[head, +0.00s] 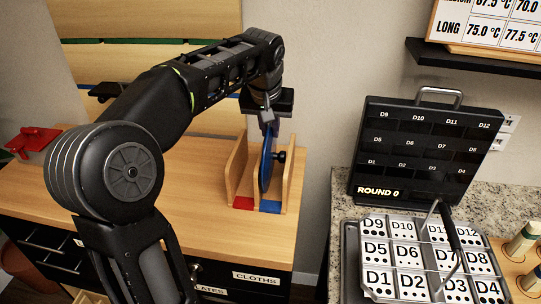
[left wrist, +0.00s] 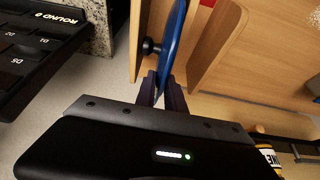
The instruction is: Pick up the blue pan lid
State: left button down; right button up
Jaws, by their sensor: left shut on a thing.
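The blue pan lid (head: 266,160) stands on edge in a slot of the wooden rack (head: 236,170), above the blue label (head: 270,206). Its dark knob points right in the head view. My left gripper (head: 269,122) comes down from above and is shut on the lid's upper edge. In the left wrist view the lid (left wrist: 174,45) runs between the two dark fingertips (left wrist: 162,88), with its knob (left wrist: 150,46) to the left. I cannot tell whether the lid's lower edge touches the rack. My right gripper is not in view.
A red label (head: 243,203) marks the rack's left slot, which looks empty. Red clamp-like item (head: 33,140) lies at far left. Right, a granite counter holds a display board (head: 424,150) and metal tray (head: 350,240).

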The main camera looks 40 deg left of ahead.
pick_arm(q)
jog(key=shift+r, duration=0.1)
dwell(0.6)
jog(key=shift+r, duration=0.85)
notch_tip(320, 180, up, 16)
jog(key=p, duration=0.9)
